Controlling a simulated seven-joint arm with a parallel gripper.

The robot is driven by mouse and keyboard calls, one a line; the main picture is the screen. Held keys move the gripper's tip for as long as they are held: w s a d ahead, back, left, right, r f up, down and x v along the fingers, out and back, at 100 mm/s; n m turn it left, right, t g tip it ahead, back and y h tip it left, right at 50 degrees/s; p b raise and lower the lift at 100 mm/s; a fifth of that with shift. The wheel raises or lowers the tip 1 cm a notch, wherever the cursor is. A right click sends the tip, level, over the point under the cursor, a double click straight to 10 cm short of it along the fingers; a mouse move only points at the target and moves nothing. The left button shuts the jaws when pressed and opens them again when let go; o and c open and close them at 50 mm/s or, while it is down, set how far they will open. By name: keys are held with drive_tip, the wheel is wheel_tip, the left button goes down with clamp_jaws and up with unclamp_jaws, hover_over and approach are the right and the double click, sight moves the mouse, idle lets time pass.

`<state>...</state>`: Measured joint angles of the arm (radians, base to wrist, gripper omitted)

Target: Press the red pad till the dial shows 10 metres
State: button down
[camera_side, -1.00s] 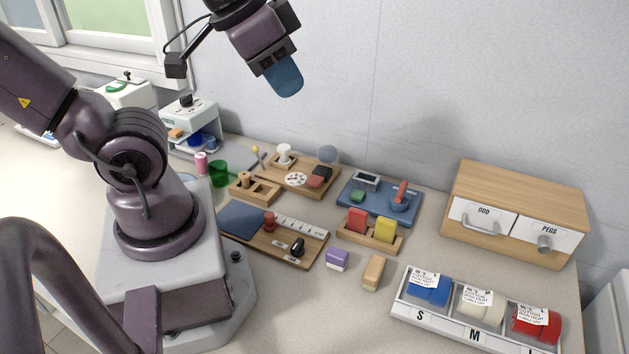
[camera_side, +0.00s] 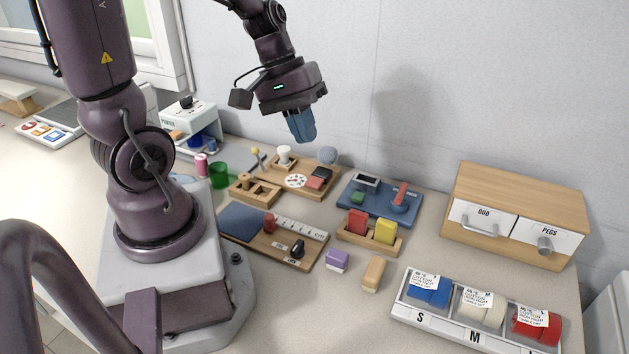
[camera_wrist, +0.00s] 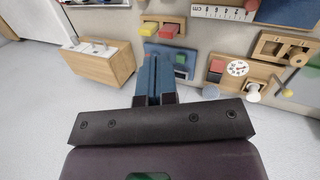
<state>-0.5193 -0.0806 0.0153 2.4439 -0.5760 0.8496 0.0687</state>
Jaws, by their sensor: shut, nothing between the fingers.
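The red pad (camera_side: 314,183) sits on a wooden board (camera_side: 272,178) beside a round white dial (camera_side: 295,181) and a black pad (camera_side: 322,173). The dial's reading is too small to tell. In the wrist view, the red pad (camera_wrist: 217,66) and dial (camera_wrist: 237,68) lie right of the fingers. My gripper (camera_side: 306,140), with blue fingers, is shut and empty, in the air above the back of the board and touching nothing. Its fingers also show in the wrist view (camera_wrist: 158,60).
A blue board (camera_side: 375,207) with a screen and red lever stands right of the wooden board. A white knob (camera_side: 284,155) and grey ball (camera_side: 327,155) rise behind the dial. In front are a ruler board (camera_side: 285,257) and block holder (camera_side: 369,238). A drawer box (camera_side: 520,205) stands right.

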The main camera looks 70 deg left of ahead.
drive_tip(key=w+a+f+n+t, duration=0.45)
drive_tip(key=a+f+n, duration=0.4)
drive_tip(key=n, duration=0.25)
drive_tip(key=n+t+y, duration=0.2)
drive_tip(key=n+y, duration=0.1)
drive_tip(key=n, duration=0.1)
hover_over(314, 182)
drive_tip(key=f, duration=0.1)
drive_tip(key=shift+f, duration=0.1)
drive_tip(key=shift+f, duration=4.35)
drive_tip(key=shift+f, duration=0.4)
